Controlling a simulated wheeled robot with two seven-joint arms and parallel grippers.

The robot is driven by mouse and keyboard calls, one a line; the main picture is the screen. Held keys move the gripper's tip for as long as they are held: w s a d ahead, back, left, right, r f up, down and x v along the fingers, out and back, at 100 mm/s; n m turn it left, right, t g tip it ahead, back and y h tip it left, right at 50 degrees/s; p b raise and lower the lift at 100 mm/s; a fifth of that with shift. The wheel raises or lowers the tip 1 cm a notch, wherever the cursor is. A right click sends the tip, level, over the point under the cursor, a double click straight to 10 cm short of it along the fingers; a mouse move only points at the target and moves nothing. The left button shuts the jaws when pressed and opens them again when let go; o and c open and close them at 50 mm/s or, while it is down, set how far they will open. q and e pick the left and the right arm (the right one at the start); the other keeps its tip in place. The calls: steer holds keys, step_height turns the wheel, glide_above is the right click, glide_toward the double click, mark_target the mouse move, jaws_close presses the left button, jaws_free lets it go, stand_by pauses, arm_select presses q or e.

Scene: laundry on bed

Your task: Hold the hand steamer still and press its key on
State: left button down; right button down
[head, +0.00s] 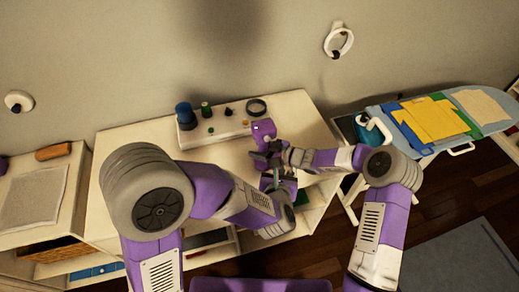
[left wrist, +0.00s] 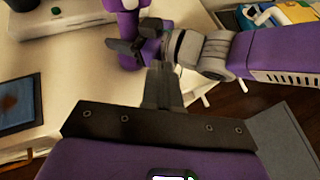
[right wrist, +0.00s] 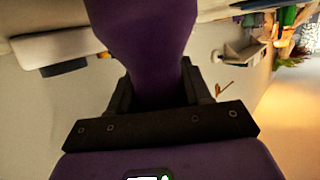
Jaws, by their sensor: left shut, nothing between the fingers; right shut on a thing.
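The hand steamer (head: 263,128) is purple and stands above the white table's right part in the head view. My right gripper (head: 266,158) is shut on it. In the right wrist view the purple steamer body (right wrist: 155,40) fills the space between the dark fingers. I cannot make out the steamer's key.
The white table (head: 125,210) carries a panel (head: 228,130) with knobs and a blue cylinder (head: 185,113) behind the steamer. An ironing board (head: 372,108) with folded cloths (head: 430,120) stands at right. A side shelf with a grey cloth (head: 32,198) stands at left.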

arm_select(q)
steer(key=w+a, duration=0.2)
steer(key=w, duration=0.6)
steer(key=shift+w+a, duration=0.15)
steer(key=shift+a, duration=0.2)
steer(key=shift+w, duration=0.1)
stand_by(1.7)
steer(key=shift+w+a, duration=0.15)
steer(key=shift+w, duration=0.2)
steer(key=shift+s, duration=0.45)
steer(key=shift+s+d, duration=0.1)
steer(key=shift+d, duration=0.1)
steer(key=s, duration=0.1)
steer(key=s+d, duration=0.1)
steer(key=s, duration=0.3)
steer(key=shift+s+d, duration=0.25)
steer(key=shift+d, duration=0.15)
